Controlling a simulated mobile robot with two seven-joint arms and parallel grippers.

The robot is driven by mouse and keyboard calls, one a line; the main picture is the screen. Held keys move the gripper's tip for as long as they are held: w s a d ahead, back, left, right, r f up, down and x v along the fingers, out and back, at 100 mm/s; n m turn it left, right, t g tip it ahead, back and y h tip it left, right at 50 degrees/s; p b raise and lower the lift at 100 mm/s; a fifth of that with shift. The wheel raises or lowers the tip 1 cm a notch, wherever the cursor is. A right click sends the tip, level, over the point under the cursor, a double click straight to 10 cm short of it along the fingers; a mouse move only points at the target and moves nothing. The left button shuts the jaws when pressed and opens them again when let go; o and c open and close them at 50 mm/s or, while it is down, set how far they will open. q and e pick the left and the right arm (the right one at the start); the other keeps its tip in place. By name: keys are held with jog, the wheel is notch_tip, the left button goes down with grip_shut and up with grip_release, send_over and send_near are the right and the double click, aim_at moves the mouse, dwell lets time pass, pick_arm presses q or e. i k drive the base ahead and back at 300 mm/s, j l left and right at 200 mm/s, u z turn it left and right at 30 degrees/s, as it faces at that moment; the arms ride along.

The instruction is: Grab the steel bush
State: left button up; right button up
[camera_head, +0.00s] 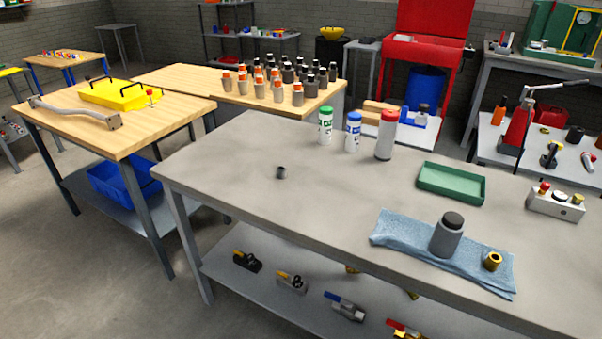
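A small dark grey cylindrical piece (281,173), which looks like the steel bush, stands alone on the left part of the grey table (235,185). A brass-coloured bush (491,261) with a dark hole sits on a blue cloth (402,234) at the table's right front. A larger grey cylinder (446,240) with a dark top stands upright on the same cloth, left of the brass bush. Neither of my grippers shows in the head view, so I cannot see whether they are open or shut.
Three capped canisters (353,133) stand along the table's back edge. A green tray (451,182) lies right of them, and a control box (555,203) stands at the far right. The surface around the small dark piece is clear. Wooden tables (170,115) stand behind and left.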

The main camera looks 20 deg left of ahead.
aim_at(281, 171)
jog(key=j+z, duration=0.3)
jog(key=z, duration=0.15)
jog(key=i+j+z, duration=0.1)
jog(key=j+z, duration=0.5)
jog(key=j, duration=0.25)
jog(key=k+j+z, duration=0.2)
jog(key=j, duration=0.15)
jog(key=i, duration=0.1)
